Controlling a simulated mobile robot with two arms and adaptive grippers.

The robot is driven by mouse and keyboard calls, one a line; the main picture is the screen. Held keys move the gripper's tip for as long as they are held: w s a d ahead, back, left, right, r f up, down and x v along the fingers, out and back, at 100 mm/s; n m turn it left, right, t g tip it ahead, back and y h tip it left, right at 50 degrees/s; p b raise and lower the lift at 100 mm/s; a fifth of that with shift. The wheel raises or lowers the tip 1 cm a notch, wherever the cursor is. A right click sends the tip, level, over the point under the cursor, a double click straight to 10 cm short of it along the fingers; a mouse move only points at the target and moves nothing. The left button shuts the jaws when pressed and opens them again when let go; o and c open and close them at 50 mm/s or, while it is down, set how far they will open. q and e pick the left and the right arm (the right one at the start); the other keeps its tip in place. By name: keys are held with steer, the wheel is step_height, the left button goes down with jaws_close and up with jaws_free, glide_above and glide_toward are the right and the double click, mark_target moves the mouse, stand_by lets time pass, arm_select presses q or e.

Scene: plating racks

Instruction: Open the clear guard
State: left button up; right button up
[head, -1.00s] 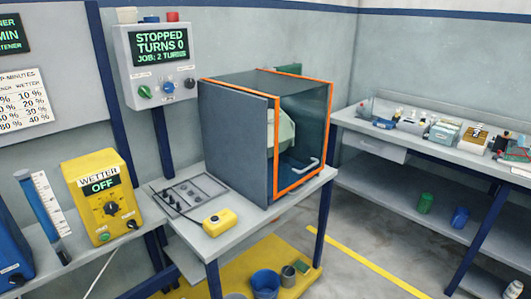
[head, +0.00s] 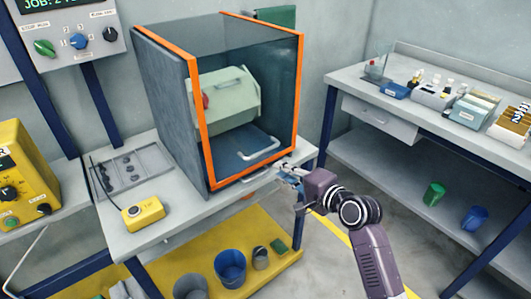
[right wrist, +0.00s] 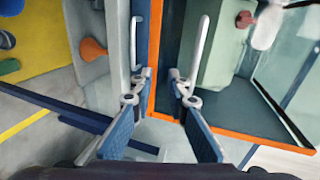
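The clear guard (head: 299,100) is a transparent panel in an orange frame on the front of a dark box, and it looks shut. A pale bar handle (head: 262,151) shows low on the guard; a pale bar also shows in the right wrist view (right wrist: 198,48). My right gripper (head: 284,169) is just outside the guard's lower right corner, to the right of and below the handle. In the right wrist view its fingers (right wrist: 158,80) are apart with nothing held, and the orange frame edge runs between and beyond them. My left gripper is not in view.
A yellow pendant (head: 144,212) lies on the table left of the box. A control panel (head: 70,35) hangs behind on the left. Buckets (head: 230,268) stand on the yellow platform below. A side bench (head: 345,83) with bottles and boxes is to the right, with open floor between.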

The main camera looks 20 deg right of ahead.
mark_target(265, 151)
step_height(265, 151, up, 5)
steer(key=a, duration=0.1)
steer(key=shift+t+y, duration=0.3)
steer(key=shift+y, duration=0.1)
steer(key=x, duration=0.6)
steer(key=shift+w+a, duration=0.1)
steer(key=shift+w+a+f, duration=0.1)
steer(key=shift+w+a, duration=0.05)
steer(key=shift+w, duration=0.3)
jaws_close()
